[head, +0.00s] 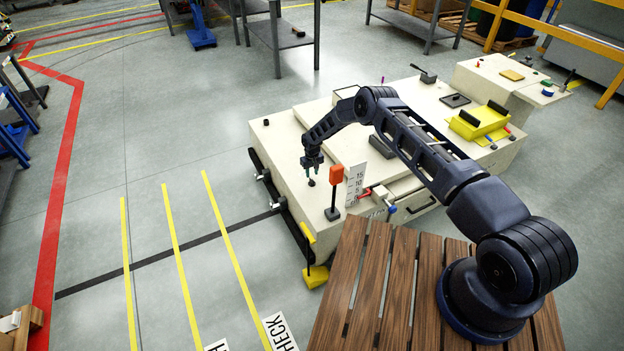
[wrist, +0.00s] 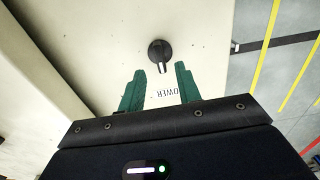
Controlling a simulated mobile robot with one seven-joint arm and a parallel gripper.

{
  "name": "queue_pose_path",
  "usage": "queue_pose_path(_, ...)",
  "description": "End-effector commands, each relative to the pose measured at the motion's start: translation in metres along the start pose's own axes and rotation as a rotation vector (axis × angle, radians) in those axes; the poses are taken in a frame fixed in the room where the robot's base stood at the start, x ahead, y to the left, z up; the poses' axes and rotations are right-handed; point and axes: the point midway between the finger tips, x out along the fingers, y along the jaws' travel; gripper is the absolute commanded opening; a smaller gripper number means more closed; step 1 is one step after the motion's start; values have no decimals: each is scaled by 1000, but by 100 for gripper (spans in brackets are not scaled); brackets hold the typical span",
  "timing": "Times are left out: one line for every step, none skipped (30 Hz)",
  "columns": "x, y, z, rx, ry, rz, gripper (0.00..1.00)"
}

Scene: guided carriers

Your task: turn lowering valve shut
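The lowering valve, a small round black knob with a short lever, shows in the wrist view (wrist: 159,52) on a cream surface, beside printed letters that read "OWER", the rest hidden by a finger. In the head view a small dark knob (head: 311,183) sits on the cream carrier's top (head: 285,135), just below my gripper (head: 312,171). My gripper also shows in the wrist view (wrist: 157,85), with its two green fingers apart and nothing between them. The knob lies just beyond the fingertips, and its lever points toward the gap between them. I see no contact.
An orange-topped post (head: 337,174) and a numbered scale plate (head: 355,183) stand close right of my gripper. A yellow tray (head: 480,122) and a black lever (head: 424,76) are farther back on the carrier.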

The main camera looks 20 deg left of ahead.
Motion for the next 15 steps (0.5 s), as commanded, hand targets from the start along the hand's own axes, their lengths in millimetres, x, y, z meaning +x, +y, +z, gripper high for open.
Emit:
queue_pose_path(9, 0, 1, 0, -2, 0, 34)
queue_pose_path(13, 0, 1, 0, -1, 0, 34)
queue_pose_path(18, 0, 1, 0, -1, 0, 34)
queue_pose_path(22, 0, 1, 0, -1, 0, 34)
queue_pose_path(25, 0, 1, 0, -1, 0, 34)
queue_pose_path(28, 0, 0, 0, 0, 0, 34)
queue_pose_path(31, 0, 0, 0, 0, 1, 34)
queue_pose_path(34, 0, 0, 0, -1, 1, 34)
queue_pose_path(37, 0, 1, -1, -1, 1, 34)
queue_pose_path(38, 0, 0, -1, -1, 1, 34)
queue_pose_path(40, 0, 0, -1, -1, 1, 34)
queue_pose_path(41, 0, 0, -1, 0, 1, 34)
queue_pose_path(42, 0, 0, 0, 0, 1, 34)
queue_pose_path(43, 0, 0, 0, 0, 1, 34)
queue_pose_path(43, 0, 0, 0, 0, 1, 34)
